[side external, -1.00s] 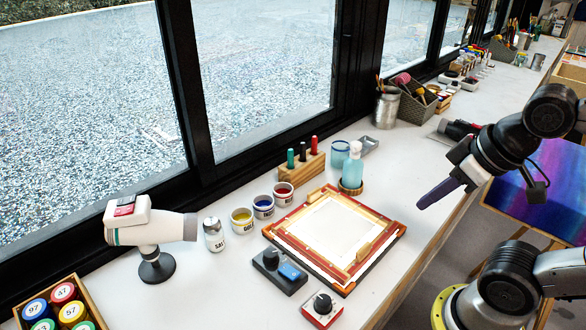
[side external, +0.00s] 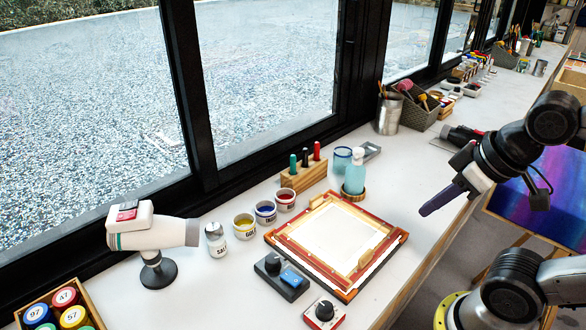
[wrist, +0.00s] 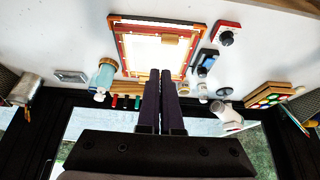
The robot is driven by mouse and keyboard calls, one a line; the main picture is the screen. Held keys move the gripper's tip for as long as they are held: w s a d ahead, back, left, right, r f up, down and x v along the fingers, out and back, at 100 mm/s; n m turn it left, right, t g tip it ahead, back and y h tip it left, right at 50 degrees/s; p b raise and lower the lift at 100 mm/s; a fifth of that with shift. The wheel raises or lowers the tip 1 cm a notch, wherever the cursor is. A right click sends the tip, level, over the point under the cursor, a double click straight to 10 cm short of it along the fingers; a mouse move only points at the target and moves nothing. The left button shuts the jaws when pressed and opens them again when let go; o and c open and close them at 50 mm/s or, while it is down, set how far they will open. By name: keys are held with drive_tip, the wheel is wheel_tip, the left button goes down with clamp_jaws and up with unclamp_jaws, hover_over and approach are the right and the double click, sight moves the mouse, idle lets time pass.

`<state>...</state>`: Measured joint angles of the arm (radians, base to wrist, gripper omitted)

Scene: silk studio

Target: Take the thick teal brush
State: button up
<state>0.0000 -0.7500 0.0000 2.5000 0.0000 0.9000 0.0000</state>
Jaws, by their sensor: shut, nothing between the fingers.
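The teal brush (side external: 293,163) stands upright in a wooden block holder (side external: 304,178), at its left end beside a black-handled and a red-handled one. In the wrist view the teal handle (wrist: 137,103) shows small, just left of my fingers. Only its handle shows; the lower part is hidden in the block. My gripper (side external: 424,211) is shut and empty. It hangs above the right side of the bench, well apart from the holder, with the teal bottle (side external: 355,169) between them. Its fingers (wrist: 160,73) lie together in the wrist view.
A framed screen (side external: 301,270) lies in front of the holder. Paint pots (side external: 244,229), a salt shaker (side external: 216,244) and a white dryer on a stand (side external: 150,233) are to the left. A glass (side external: 342,158) stands behind the bottle. The window runs along the back.

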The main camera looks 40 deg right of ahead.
drive_tip(key=o, duration=0.8)
